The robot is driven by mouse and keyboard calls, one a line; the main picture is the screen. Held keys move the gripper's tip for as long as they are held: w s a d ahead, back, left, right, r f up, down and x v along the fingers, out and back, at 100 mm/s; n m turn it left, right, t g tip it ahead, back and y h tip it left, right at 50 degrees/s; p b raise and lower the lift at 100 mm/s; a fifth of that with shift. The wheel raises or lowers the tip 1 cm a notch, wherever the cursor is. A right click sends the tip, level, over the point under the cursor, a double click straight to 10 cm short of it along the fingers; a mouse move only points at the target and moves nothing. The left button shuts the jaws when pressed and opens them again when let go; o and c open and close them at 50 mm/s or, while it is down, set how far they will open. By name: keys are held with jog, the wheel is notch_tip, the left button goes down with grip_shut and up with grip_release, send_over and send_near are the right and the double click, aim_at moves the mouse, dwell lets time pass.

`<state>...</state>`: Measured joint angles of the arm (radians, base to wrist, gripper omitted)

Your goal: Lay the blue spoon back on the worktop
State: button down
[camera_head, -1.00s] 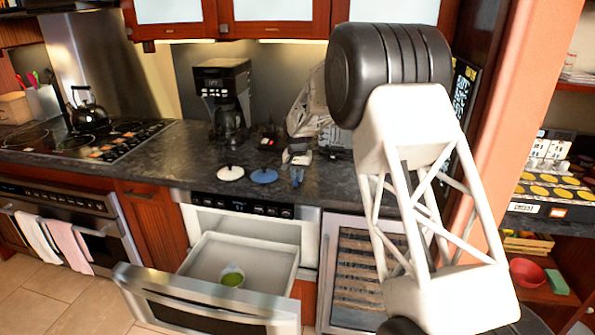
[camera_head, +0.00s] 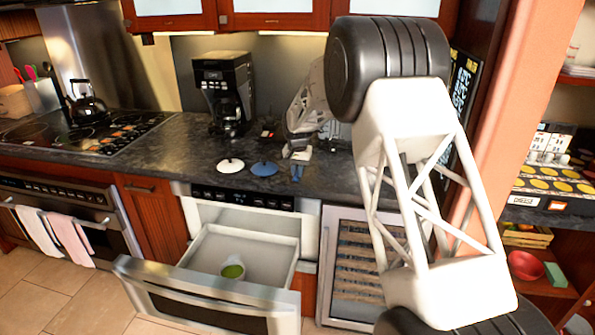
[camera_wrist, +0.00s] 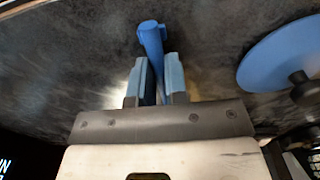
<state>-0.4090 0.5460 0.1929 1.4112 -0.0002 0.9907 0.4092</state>
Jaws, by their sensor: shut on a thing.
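The blue spoon (camera_wrist: 152,38) shows in the wrist view as a blue rod with a rounded end sticking out past my fingers. My gripper (camera_wrist: 156,82) is shut on it, with one blue-grey finger on each side. The rest of the spoon is hidden by the fingers and the gripper body. In the head view my gripper (camera_head: 298,172) points down over the front part of the dark worktop (camera_head: 190,150), right of the blue lid. I cannot tell the spoon from the bluish fingers there, nor whether it touches the worktop.
A blue lid (camera_head: 264,169) and a white lid (camera_head: 230,165) lie left of my gripper. The coffee maker (camera_head: 224,95) stands behind them. Below, the microwave drawer (camera_head: 205,295) is open, with a bowl (camera_head: 233,271) of something green inside. Worktop left of the lids is clear.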

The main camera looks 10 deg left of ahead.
jog(key=shift+f, duration=0.35)
jog(key=c, duration=1.1)
grip_release()
jog(key=shift+o, duration=0.2)
jog(key=shift+r, duration=0.1)
jog(key=shift+r, duration=3.8)
